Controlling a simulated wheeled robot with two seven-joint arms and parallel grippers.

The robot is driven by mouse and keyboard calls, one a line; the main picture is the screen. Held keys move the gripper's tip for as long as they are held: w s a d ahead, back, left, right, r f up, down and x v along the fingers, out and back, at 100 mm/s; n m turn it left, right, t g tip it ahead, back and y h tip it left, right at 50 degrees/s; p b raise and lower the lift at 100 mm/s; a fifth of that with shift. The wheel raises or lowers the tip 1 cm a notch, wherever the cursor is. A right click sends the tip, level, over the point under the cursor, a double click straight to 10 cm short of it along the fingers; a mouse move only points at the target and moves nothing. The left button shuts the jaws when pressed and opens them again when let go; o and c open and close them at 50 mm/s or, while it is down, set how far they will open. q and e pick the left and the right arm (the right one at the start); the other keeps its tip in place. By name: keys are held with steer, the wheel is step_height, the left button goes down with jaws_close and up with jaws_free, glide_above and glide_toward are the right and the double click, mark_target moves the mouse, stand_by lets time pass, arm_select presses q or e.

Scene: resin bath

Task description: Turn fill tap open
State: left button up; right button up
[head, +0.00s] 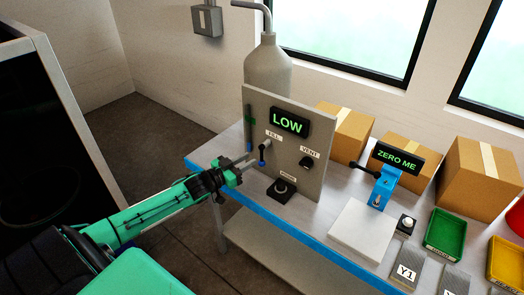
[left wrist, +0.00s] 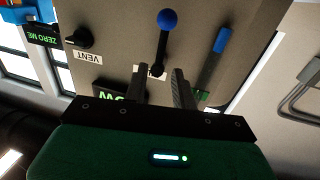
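The fill tap (head: 262,153) is a lever with a blue ball end on the grey panel (head: 310,187), below the FILL label (head: 273,135). Its lever hangs down, ball lowest. In the left wrist view, which is upside down, the fill tap (left wrist: 164,42) shows its ball at the top. My left gripper (head: 245,165) is open and empty at the panel's left side, close to the lever. In the left wrist view its two fingers (left wrist: 160,74) stand apart, with the lever just beyond them. I cannot tell whether they touch it. My right gripper is not in view.
The panel carries a green LOW display (head: 289,122), a black VENT knob (head: 306,163) and a black round control (head: 281,188) at its foot. A grey tank (head: 268,72) stands behind. A blue stand (head: 383,188) and white plate (head: 362,230) are to the right.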

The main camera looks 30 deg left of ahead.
mark_target(262, 160)
arm_select(q)
steer(key=p+x, duration=0.1)
steer(key=x, duration=0.5)
steer(key=shift+w+d, duration=0.1)
steer(key=shift+w, duration=0.35)
steer(key=shift+w+p, duration=0.1)
steer(key=shift+p, duration=0.2)
jaws_close()
